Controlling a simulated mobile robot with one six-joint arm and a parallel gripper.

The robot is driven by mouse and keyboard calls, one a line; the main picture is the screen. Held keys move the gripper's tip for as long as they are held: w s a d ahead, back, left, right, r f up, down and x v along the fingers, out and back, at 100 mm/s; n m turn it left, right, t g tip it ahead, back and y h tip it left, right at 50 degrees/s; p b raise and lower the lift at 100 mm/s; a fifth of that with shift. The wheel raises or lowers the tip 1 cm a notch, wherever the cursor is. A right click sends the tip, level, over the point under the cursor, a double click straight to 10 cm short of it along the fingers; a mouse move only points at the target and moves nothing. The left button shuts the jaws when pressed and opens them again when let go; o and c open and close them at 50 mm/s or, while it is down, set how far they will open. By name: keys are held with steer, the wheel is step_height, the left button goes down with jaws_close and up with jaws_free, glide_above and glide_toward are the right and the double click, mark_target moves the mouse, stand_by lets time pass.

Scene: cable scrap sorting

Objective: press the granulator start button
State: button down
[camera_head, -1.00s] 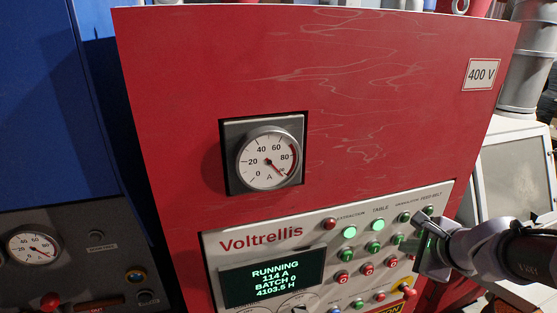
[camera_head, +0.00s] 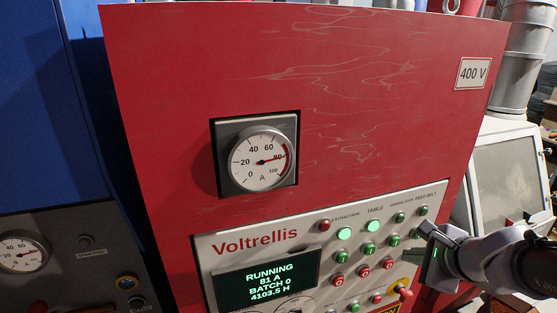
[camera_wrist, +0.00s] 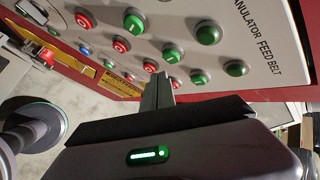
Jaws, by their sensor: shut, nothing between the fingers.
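The Voltrellis control panel (camera_head: 222,262) has labelled columns for extraction, table, granulator and feed belt. The green granulator start button (camera_head: 393,240) is in the third column; it also shows in the wrist view (camera_wrist: 172,53). The granulator lamp (camera_head: 399,217) above it is unlit. My gripper (camera_head: 408,255) is at the panel's right side, right of and below that button. In the wrist view my gripper (camera_wrist: 158,80) is shut and empty, with its fingertips below the start button, overlapping the lower button rows. Whether they touch the panel cannot be told.
The green feed belt start button (camera_wrist: 200,76) and red granulator stop button (camera_wrist: 150,66) are close by. The extraction (camera_head: 344,233) and table (camera_head: 373,226) lamps are lit. The display (camera_head: 268,283) reads RUNNING, 81 A. An ammeter (camera_head: 262,160) is above.

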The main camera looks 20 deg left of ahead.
steer(key=shift+s+d+b, duration=0.25)
steer(key=shift+s+d, duration=0.35)
steer(key=shift+s, duration=0.25)
steer(key=shift+s+d+b, duration=0.25)
steer(key=shift+s+d, duration=0.35)
steer(key=shift+s, duration=0.25)
